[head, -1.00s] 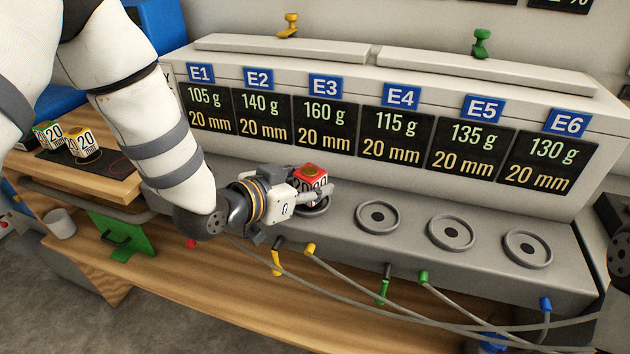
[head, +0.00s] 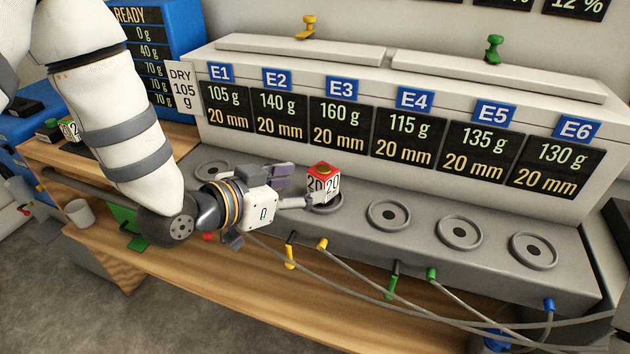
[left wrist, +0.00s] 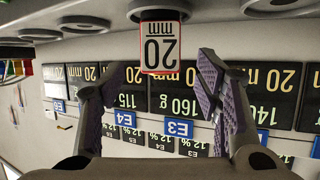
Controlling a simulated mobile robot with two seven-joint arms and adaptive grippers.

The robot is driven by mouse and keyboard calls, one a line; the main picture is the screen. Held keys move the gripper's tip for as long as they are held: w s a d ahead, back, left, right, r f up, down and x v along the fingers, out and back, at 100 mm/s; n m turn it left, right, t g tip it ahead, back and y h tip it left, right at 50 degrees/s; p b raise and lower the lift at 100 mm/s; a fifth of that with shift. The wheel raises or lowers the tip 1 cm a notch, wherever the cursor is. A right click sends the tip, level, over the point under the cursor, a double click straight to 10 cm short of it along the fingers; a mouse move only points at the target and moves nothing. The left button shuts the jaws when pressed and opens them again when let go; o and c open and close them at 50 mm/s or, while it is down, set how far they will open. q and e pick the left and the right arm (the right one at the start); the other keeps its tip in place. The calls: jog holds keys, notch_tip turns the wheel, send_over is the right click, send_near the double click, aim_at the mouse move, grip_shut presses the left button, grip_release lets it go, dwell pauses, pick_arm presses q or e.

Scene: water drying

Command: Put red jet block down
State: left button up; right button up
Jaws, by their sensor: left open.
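The red jet block (head: 322,182) is a cube with a red top, a yellow disc on it and white sides marked 20. It sits upright on the round grey holder (head: 327,208) in front of the E3 display. My left gripper (head: 298,188) is open just left of the block, its fingers spread and apart from it. The left wrist view shows the block's white 20 mm face (left wrist: 160,45), upside down, beyond the gap between the open purple-padded fingers. My right gripper is not in view.
Empty round holders stand at E4 (head: 388,214), E5 (head: 459,232) and E6 (head: 533,249), with another at E1 (head: 213,170). Hoses (head: 400,290) run along the bench front. A green-topped block (head: 69,130) stands on the left table.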

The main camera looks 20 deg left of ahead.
pick_arm(q)
jog(key=v, duration=0.5)
jog(key=s+a+f+n+g+y, duration=0.1)
jog(key=s+f+n+g+y, duration=0.15)
jog(key=s+f, duration=0.5)
jog(key=s+f+n+g+y, duration=0.1)
jog(key=s+f+g, duration=0.3)
jog(key=f, duration=0.6)
jog(key=s+a+f+n+g+y, duration=0.1)
jog(key=s+f+g, duration=0.2)
jog(key=s, duration=0.7)
jog(key=s+a+f+n+g+y, duration=0.1)
jog(key=s+f+g, duration=0.3)
jog(key=s, duration=0.5)
jog(key=shift+s+f, duration=0.4)
jog(key=shift+f, duration=0.35)
